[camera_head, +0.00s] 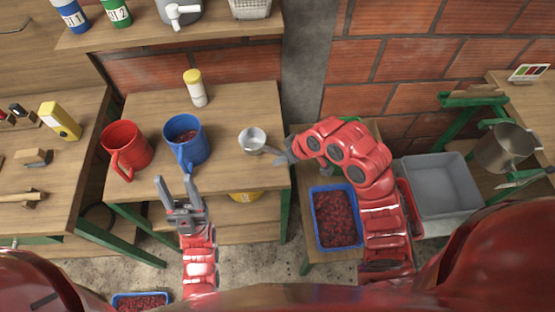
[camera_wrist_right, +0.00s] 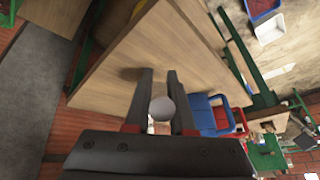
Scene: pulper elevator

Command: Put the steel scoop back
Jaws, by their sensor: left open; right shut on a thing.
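The steel scoop (camera_head: 252,139) is a small round metal cup with a handle, over the right part of the middle table. My right gripper (camera_head: 281,152) is shut on its handle at the table's right edge. In the right wrist view a round grey part of the scoop (camera_wrist_right: 162,108) shows between the fingertips (camera_wrist_right: 160,100). Whether the cup touches the table top is hard to tell. My left gripper (camera_head: 177,190) is open and empty in front of the blue mug (camera_head: 188,153).
A red mug (camera_head: 126,147) and a yellow-capped bottle (camera_head: 195,88) stand on the middle table (camera_head: 240,100). A blue tray of red berries (camera_head: 337,217), a grey bin (camera_head: 438,185) and a steel pot (camera_head: 502,148) are to the right. A shelf (camera_head: 180,33) hangs over the back.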

